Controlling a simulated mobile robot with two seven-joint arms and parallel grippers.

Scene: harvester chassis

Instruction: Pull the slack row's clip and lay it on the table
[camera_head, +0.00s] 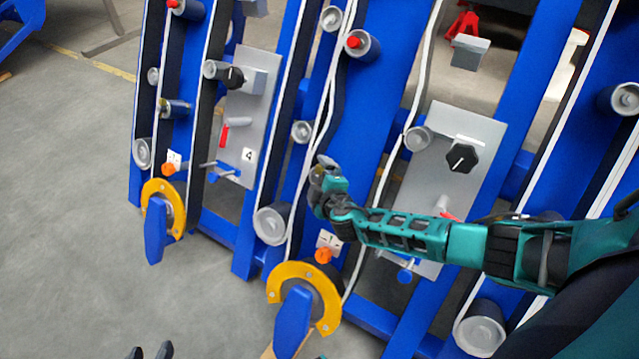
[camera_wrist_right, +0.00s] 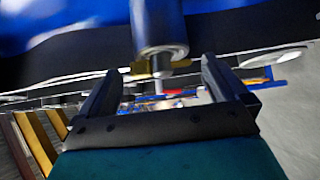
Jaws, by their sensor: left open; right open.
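My right gripper (camera_head: 322,172) is at the middle row of the blue frame, over a roller. In the right wrist view it (camera_wrist_right: 160,85) is open, with a grey and blue cylinder end (camera_wrist_right: 163,45) just beyond and between its fingers. A small brass-coloured piece (camera_wrist_right: 140,70), perhaps the clip, crosses under that cylinder; I cannot tell whether a finger touches it. A similar brass piece sits on the left row's roller (camera_head: 176,108). The white belt (camera_head: 418,75) right of the middle looks wavy. My left gripper (camera_head: 150,352) is open and empty at the bottom edge. I see no table for certain.
Yellow ring guards (camera_head: 278,278) with blue paddles stand low in front of the rows. Open grey floor (camera_head: 60,200) lies at the left.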

